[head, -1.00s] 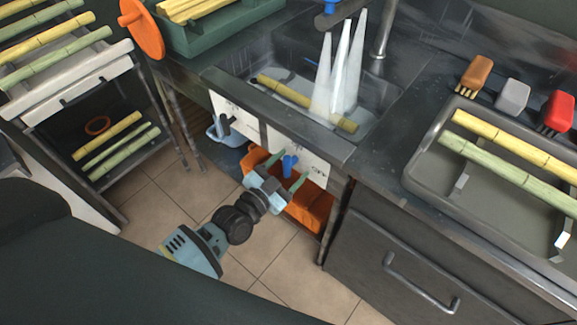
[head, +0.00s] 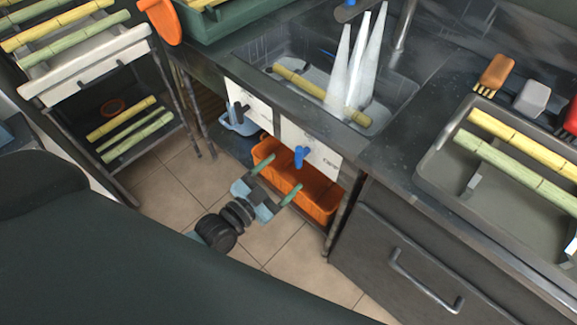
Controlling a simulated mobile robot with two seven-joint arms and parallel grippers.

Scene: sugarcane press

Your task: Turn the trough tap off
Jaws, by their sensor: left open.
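A blue tap handle (head: 300,157) sticks out from the right white panel (head: 322,158) on the front of the trough (head: 300,103). It points roughly up and down in the picture. A dark lever (head: 239,111) sits on the left white panel (head: 262,112). White water streams (head: 361,70) fall into the trough, where a yellow cane (head: 305,84) lies. Another blue piece (head: 349,10) shows at the top, above the streams. My left gripper (head: 274,179) is open and empty, below and in front of the blue handle, apart from it. My right gripper is out of view.
An orange bin (head: 318,203) stands under the trough, behind my left gripper. A rack (head: 90,72) with canes is at left. A grey tray (head: 435,172) with canes and several brushes sit on the right counter. Tiled floor (head: 170,190) is free below.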

